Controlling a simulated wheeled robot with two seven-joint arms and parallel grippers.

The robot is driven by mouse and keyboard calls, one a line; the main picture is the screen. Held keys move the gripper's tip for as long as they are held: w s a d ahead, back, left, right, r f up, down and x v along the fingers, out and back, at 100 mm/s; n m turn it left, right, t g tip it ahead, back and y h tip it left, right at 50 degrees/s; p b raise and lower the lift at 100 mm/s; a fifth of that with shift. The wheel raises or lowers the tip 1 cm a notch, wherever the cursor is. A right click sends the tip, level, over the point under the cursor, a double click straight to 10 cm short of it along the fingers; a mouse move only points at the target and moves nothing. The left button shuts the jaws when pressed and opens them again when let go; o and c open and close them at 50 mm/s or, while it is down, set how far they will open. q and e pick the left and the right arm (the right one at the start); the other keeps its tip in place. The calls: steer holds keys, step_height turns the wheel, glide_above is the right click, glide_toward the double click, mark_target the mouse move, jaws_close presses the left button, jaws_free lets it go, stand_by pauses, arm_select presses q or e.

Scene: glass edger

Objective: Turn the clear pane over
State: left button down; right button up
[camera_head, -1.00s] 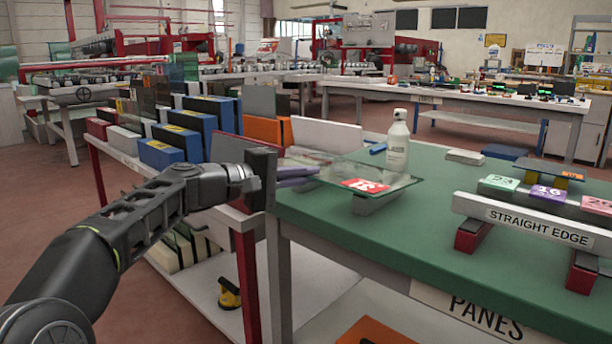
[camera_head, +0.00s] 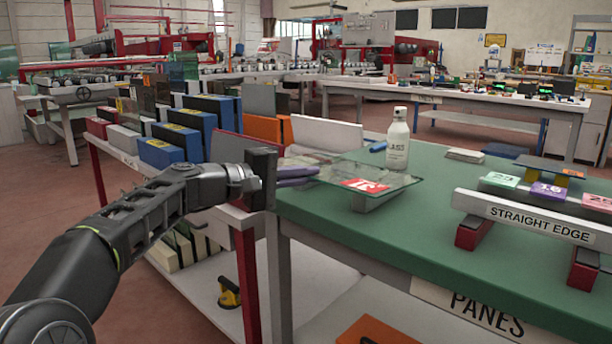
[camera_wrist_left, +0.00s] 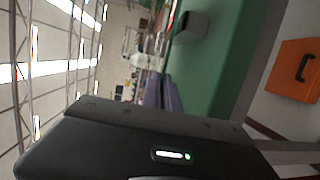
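The clear pane (camera_head: 405,181), with a red label (camera_head: 362,186) on it, lies roughly flat above the green bench, resting on a grey block (camera_head: 372,201). My left gripper (camera_head: 304,172) is at the pane's left edge, its purple fingers pointing right. They look closed together on that edge, with only a narrow gap. In the left wrist view the two fingers (camera_wrist_left: 162,95) lie close together; the pane is seen almost edge-on and hard to make out. My right gripper is in neither view.
A rack of blue and grey slabs (camera_head: 190,135) stands left. The green bench top (camera_head: 415,230) is clear in front.

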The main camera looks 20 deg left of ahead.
arm_select(q)
steer(key=c, duration=2.1)
jaws_free()
steer(key=o, duration=0.5)
steer(key=shift+o, duration=0.2)
steer(key=shift+f, duration=0.15)
steer(key=shift+s+a, duration=0.25)
steer(key=p+v, duration=0.1)
steer(key=v, duration=0.6)
steer(key=shift+s, duration=0.1)
